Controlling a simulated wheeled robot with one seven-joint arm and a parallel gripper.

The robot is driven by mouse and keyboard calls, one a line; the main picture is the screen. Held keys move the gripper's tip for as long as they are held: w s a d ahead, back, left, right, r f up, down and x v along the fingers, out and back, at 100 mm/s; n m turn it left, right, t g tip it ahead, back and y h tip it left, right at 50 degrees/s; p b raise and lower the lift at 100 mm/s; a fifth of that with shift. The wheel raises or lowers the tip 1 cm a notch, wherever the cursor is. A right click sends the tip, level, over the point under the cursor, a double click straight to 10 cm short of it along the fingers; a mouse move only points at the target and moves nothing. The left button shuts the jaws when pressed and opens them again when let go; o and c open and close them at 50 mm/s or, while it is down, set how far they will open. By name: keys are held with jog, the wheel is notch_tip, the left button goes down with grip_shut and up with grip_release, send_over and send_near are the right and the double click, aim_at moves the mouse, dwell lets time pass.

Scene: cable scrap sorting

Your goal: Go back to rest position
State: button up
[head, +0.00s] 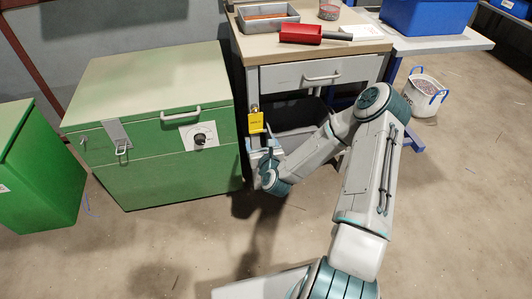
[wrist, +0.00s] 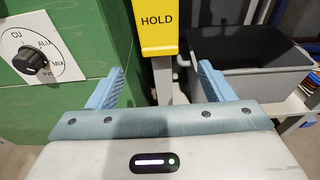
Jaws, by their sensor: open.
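My gripper (wrist: 158,92) is open, with its two blue fingers spread wide apart in the wrist view and nothing between them. In the head view my gripper (head: 262,150) is low in front of the workbench, beside the right side of the green chest, and its fingers are partly hidden. A yellow tag marked HOLD (wrist: 157,24) stands just beyond the fingers. It also shows in the head view (head: 256,122), above the gripper. I cannot tell whether the gripper touches its post.
The green chest (head: 145,125) has a selector knob (head: 199,139) close by on the left. The workbench drawer (head: 318,75) is shut, and a grey bin (wrist: 240,65) stands under it. The floor (head: 460,220) at right is clear.

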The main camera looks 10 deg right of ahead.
jog(key=p+v, duration=0.1)
jog(key=v, duration=0.7)
jog(key=shift+s, duration=0.35)
jog(key=shift+r, duration=0.1)
jog(key=s+r+n+g+y+p, duration=0.15)
jog(key=r+n+g+p, duration=0.25)
jog(key=r+n+p, duration=0.6)
jog(key=s+r+n+g+p, duration=0.2)
jog(key=r+n+g+p, duration=0.3)
jog(key=r+n, duration=0.85)
jog(key=s+r+n+g+p, duration=0.1)
jog(key=s+r+n+p, duration=0.3)
jog(key=r, duration=0.6)
jog(key=s+r+n+g+h+p, duration=0.1)
jog(key=s+r+n+p, duration=0.3)
jog(key=s+r, duration=0.5)
jog(key=s+r+n+g+p, duration=0.1)
jog(key=s+r+n+p, duration=0.3)
jog(key=r, duration=0.8)
jog(key=s+p, duration=0.2)
jog(key=s, duration=0.1)
jog(key=shift+g+p, duration=0.35)
jog(key=shift+g, duration=0.05)
